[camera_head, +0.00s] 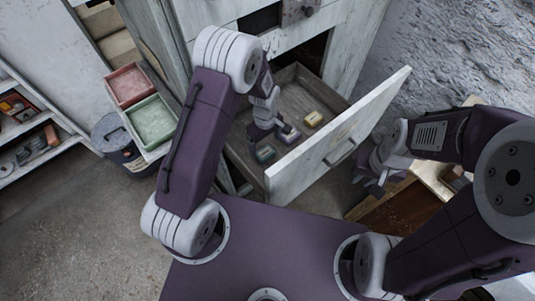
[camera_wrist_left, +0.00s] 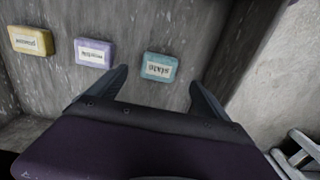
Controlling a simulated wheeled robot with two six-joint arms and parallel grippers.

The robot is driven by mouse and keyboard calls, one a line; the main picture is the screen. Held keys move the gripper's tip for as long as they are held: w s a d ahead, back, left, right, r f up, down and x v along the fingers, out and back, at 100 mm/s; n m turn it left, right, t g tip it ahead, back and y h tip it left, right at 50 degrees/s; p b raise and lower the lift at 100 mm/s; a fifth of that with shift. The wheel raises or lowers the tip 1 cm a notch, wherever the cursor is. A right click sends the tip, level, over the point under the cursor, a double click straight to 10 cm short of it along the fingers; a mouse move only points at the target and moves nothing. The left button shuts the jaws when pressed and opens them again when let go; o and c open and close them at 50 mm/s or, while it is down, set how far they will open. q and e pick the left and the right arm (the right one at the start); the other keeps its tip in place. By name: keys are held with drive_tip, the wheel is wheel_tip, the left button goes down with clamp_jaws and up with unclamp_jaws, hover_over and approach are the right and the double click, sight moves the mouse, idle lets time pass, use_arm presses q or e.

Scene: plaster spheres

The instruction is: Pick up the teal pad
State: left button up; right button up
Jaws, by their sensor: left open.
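The teal pad (camera_wrist_left: 160,67) lies flat on the drawer floor, with a pale printed label on top. In the head view the teal pad (camera_head: 265,154) is the nearest of three pads in the open drawer (camera_head: 283,184). My left gripper (camera_head: 265,125) reaches down into the drawer above it. In the left wrist view the left gripper (camera_wrist_left: 158,77) is open and empty, its fingers pointing toward either side of the teal pad. The pad looks clear of both fingers. My right gripper (camera_head: 370,183) is outside the drawer, right of its front; its finger opening is unclear.
A lavender pad (camera_wrist_left: 95,53) and a yellow pad (camera_wrist_left: 31,41) lie in a row beside the teal one. The drawer walls stand close around. Pink (camera_head: 128,85) and green (camera_head: 152,122) trays and a dark bucket (camera_head: 113,136) are left of the cabinet.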

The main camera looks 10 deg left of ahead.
sight(266, 153)
use_arm(q)
wheel_tip(266, 153, down, 2)
drive_tip(key=shift+f, duration=0.1)
wheel_tip(266, 153, down, 5)
drive_tip(key=shift+f+b, duration=0.1)
drive_tip(key=shift+b, duration=0.65)
drive_tip(key=c, duration=1.4)
